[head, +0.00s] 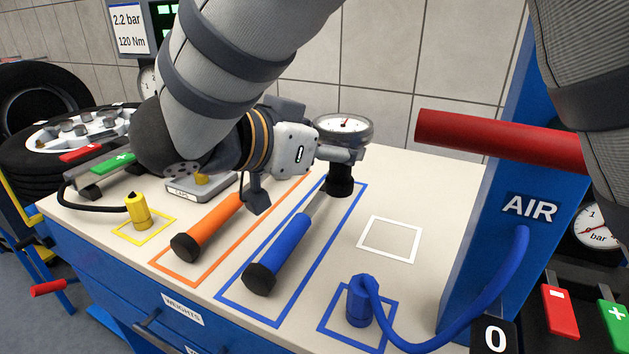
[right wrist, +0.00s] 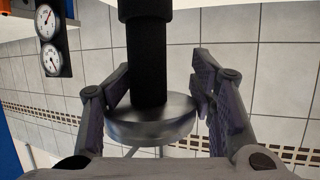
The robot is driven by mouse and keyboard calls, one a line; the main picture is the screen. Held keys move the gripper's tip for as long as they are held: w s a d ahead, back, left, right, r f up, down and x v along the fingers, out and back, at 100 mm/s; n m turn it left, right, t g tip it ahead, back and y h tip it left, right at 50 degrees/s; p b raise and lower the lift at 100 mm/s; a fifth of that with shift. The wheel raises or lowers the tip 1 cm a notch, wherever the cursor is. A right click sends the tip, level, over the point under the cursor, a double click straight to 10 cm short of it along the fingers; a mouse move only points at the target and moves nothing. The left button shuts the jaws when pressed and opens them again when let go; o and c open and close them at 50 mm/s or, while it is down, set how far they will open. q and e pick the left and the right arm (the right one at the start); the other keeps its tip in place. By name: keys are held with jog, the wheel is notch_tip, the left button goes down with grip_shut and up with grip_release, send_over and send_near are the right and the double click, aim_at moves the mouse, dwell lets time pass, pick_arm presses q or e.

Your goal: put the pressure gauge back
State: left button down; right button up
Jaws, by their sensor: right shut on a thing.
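The pressure gauge (head: 343,127) has a round white dial in a metal case and a black stem below. My right gripper (head: 345,154) is shut on it, and it looks upright over the far end of the blue-handled tool. In the right wrist view the gauge (right wrist: 150,120) appears upside down between the fingers (right wrist: 165,100). Part of its case is hidden by the gripper in the head view. An empty white square outline (head: 362,238) lies on the bench to the right of and nearer than the gauge. My left gripper is not in view.
Blue (head: 285,253) and orange (head: 207,228) handled tools lie inside outlines on the bench (head: 437,195). A blue hose fitting (head: 358,302) stands in front. A blue AIR column (head: 480,260) and a red bar (head: 500,140) bound the right side.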

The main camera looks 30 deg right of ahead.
jog(key=shift+s+d+f, duration=0.35)
jog(key=shift+d+f, duration=1.25)
jog(key=shift+f, duration=0.2)
jog(key=shift+s+d+f, duration=0.35)
jog(key=shift+d+f, duration=1.3)
jog(key=shift+f, duration=0.2)
jog(key=shift+s+d+f, duration=0.35)
jog(key=shift+d+f, duration=1.25)
jog(key=shift+f, duration=0.2)
jog(key=shift+f, duration=0.15)
jog(key=o, duration=1.4)
jog(key=shift+c, duration=0.2)
